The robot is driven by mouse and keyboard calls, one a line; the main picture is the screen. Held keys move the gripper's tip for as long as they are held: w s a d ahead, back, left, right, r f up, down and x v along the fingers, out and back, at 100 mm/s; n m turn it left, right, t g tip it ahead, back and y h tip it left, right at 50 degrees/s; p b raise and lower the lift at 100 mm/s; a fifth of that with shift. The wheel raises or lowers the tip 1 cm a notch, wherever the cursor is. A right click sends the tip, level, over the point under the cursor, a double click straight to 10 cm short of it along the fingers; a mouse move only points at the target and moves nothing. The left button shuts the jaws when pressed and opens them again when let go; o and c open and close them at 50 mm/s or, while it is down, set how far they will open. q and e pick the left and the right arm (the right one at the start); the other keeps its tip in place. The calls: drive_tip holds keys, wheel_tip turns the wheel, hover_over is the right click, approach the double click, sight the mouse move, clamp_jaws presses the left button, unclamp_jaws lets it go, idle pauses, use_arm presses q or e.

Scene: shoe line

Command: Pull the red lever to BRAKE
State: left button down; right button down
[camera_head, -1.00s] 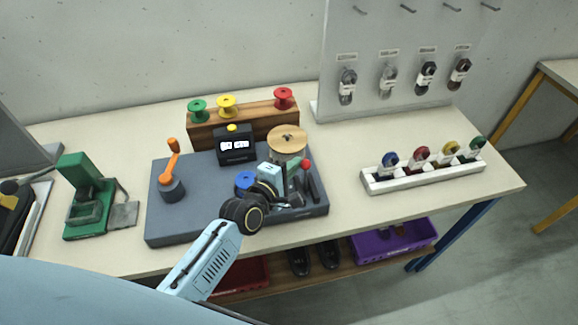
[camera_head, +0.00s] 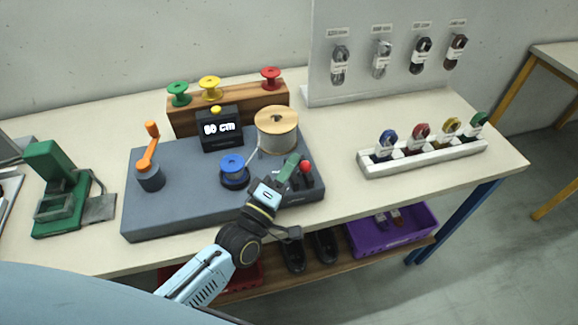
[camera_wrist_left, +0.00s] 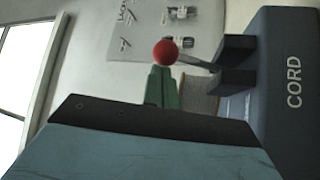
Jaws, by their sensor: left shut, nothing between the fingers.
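The red lever's ball knob (camera_head: 306,168) stands at the right end of the grey machine base (camera_head: 195,205), beside dark brackets. In the left wrist view the red knob (camera_wrist_left: 165,52) sits on a thin shaft running right to the brackets (camera_wrist_left: 234,65). My left gripper (camera_head: 290,166) has green fingers, shut and empty, just left of the knob in the head view. In the left wrist view the shut fingers (camera_wrist_left: 161,88) end right at the knob; I cannot tell whether they touch it. No BRAKE marking is readable. My right gripper is not in view.
A wooden spool (camera_head: 277,130), blue spool (camera_head: 234,172), length display (camera_head: 220,130) and orange crank (camera_head: 150,160) are on the base. A white rack of colored cord loops (camera_head: 420,158) stands to the right, with free tabletop between. A green press (camera_head: 55,195) stands left.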

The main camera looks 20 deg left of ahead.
use_arm(q)
drive_tip(key=shift+s+d+f+m+h+b, duration=0.2)
drive_tip(key=shift+m+h+b, duration=0.1)
drive_tip(key=shift+m+b, duration=0.1)
drive_tip(key=shift+r, duration=0.1)
drive_tip(key=shift+s, duration=0.15)
